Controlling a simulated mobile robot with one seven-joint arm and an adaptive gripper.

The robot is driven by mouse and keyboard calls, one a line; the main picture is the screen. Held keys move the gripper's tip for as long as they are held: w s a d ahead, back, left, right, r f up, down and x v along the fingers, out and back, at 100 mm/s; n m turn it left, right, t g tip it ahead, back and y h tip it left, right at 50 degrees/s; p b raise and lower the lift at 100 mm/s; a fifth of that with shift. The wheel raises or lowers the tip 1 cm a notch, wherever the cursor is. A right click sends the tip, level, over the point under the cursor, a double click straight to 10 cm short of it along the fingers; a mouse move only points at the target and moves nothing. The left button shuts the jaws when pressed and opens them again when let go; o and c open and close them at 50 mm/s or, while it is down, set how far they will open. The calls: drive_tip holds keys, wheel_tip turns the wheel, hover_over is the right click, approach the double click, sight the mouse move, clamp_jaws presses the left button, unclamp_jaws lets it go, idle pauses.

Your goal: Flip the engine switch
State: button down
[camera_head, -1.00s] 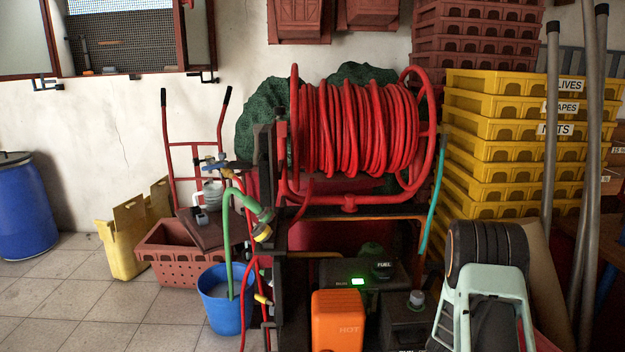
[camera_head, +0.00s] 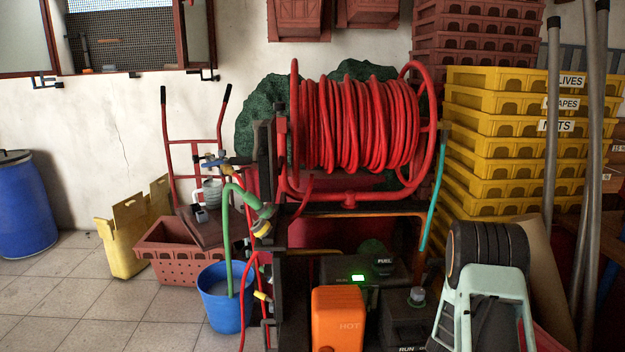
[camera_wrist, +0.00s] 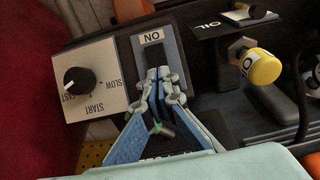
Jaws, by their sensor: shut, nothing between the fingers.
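In the wrist view the engine switch (camera_wrist: 152,54) is a dark rocker in a blue-grey plate under a white label that reads as an upside-down "ON". My gripper (camera_wrist: 159,73) is shut and empty, its fingertips together at the lower edge of the switch, partly covering it. I cannot tell whether they touch it or which way the rocker is set. In the head view the dark engine (camera_head: 400,322) stands beside the orange "HOT" cover (camera_head: 338,318); the switch and my gripper cannot be made out there.
A throttle plate (camera_wrist: 101,95) with a black knob (camera_wrist: 79,80) lies left of the gripper. A yellow cap (camera_wrist: 262,67) stands out at the right. The red hose reel (camera_head: 355,125) is above the engine, with yellow crates (camera_head: 510,150) to its right.

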drive_tip(key=shift+f, duration=0.2)
drive_tip(key=shift+r, duration=0.1)
drive_tip(key=shift+r+p, duration=2.1)
drive_tip(key=shift+r, duration=1.35)
